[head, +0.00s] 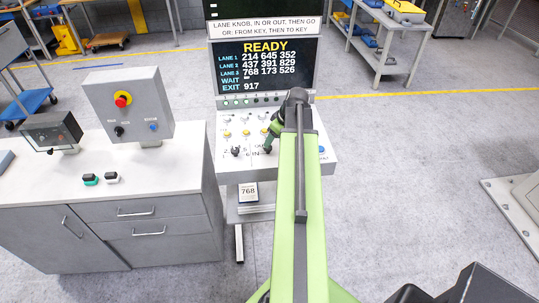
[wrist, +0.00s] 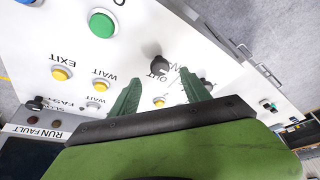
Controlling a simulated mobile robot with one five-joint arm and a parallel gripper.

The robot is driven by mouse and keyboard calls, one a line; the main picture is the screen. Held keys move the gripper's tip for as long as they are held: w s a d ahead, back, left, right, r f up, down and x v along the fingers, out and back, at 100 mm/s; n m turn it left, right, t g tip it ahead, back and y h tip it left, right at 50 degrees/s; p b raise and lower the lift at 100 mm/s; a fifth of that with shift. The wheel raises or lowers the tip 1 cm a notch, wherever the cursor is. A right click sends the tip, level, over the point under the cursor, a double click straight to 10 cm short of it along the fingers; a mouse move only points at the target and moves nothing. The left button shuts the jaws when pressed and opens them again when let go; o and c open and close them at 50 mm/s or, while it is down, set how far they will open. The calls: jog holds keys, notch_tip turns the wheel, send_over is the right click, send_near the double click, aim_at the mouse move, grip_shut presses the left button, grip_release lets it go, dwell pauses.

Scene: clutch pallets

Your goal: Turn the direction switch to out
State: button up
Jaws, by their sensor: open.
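The direction switch (wrist: 157,64) is a black knob on the white panel in the wrist view, with an OUT label beside it and a partly covered label on its other side. I cannot tell which way it points. My gripper (wrist: 162,77) is open, its two green fingers apart, with the knob showing just beyond and between their tips. Contact cannot be made out. In the head view my gripper (head: 271,132) is over the right part of the sloped panel (head: 310,165), and my arm hides much of that area.
The screen (head: 263,68) reads READY, with lane numbers and EXIT 917. Another black knob (head: 236,151) and yellow buttons are on the panel. A 768 card (head: 248,194) is below. A counter (head: 100,170) with a grey switch box (head: 128,105) stands left.

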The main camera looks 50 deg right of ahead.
aim_at(270, 148)
jog(key=b+x, duration=0.4)
jog(key=x, duration=0.2)
jog(key=shift+s+r, duration=0.1)
jog(key=shift+r, duration=0.05)
